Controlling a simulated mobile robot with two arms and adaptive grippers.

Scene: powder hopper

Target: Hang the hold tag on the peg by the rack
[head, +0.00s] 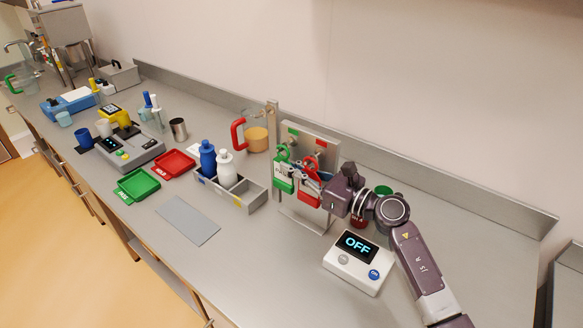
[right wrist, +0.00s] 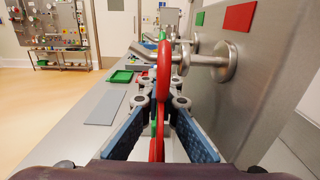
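The rack (head: 328,146) is an upright metal plate with a green and a red label and two pegs. A red tag (head: 309,194), which I take as the hold tag, is in front of it. My right gripper (head: 324,193) is shut on this tag; in the right wrist view the red tag (right wrist: 158,130) stands edge-on between my fingers (right wrist: 160,100). Its loop is at the tip of the peg under the red label (right wrist: 225,62); I cannot tell whether the peg passes through. A green tag (head: 284,178) is at the left peg. My left gripper is not in view.
A white device reading OFF (head: 357,262) stands close before my right arm. A grey caddy (head: 243,201) with blue and white bottles is left of the rack. Green (head: 138,184) and red (head: 172,164) trays lie further left. Bare counter lies right of my arm.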

